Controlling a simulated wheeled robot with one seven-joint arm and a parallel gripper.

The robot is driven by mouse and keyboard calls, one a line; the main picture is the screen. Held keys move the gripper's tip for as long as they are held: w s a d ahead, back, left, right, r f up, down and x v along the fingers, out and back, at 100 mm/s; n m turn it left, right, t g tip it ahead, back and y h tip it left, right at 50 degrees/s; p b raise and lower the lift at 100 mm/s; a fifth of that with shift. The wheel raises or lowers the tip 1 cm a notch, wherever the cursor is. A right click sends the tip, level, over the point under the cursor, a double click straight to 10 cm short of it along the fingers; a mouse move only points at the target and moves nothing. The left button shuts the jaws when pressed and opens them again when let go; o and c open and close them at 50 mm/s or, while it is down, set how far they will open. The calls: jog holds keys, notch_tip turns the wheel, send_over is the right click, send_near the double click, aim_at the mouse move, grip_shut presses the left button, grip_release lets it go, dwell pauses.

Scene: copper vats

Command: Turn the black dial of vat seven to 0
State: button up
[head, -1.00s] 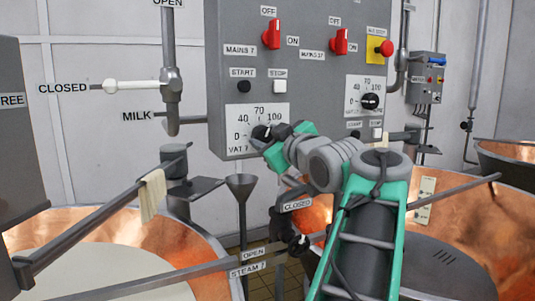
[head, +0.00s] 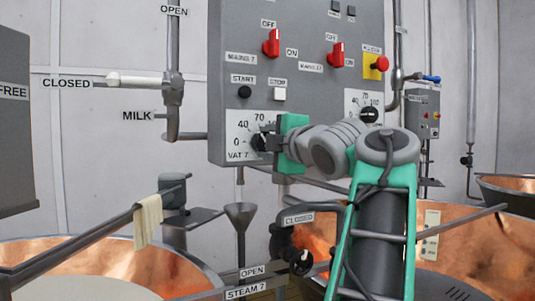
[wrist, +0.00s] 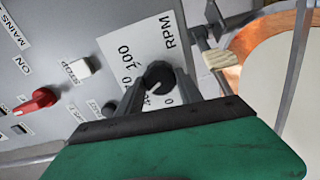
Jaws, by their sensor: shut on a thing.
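The black dial (head: 258,142) of vat seven sits on a white scale plate (head: 238,141) low on the grey control panel. The plate reads 0, 40, 70 and 100, with "VAT 7" below. My gripper (head: 266,142) reaches in from the right and is shut on the dial. In the wrist view the dial (wrist: 158,75) sits between my two fingertips (wrist: 157,84). A pale mark shows on its face, but I cannot tell which number it points to. My fingers hide part of the scale.
Above the plate are a black START button (head: 244,92), a white STOP button (head: 279,93) and a red switch (head: 271,43). A second black dial (head: 368,114) lies to the right. A funnel (head: 240,214) and copper vats (head: 185,265) stand below.

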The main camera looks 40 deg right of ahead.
jog(key=n+b, duration=0.4)
jog(key=n, duration=0.8)
jog(key=shift+f+b, duration=0.1)
jog(key=shift+b, duration=0.25)
jog(key=o, duration=1.4)
jog(key=shift+s, duration=0.1)
jog(key=v, duration=0.7)
jog(key=shift+s+a, duration=0.2)
jog(key=shift+s, duration=0.1)
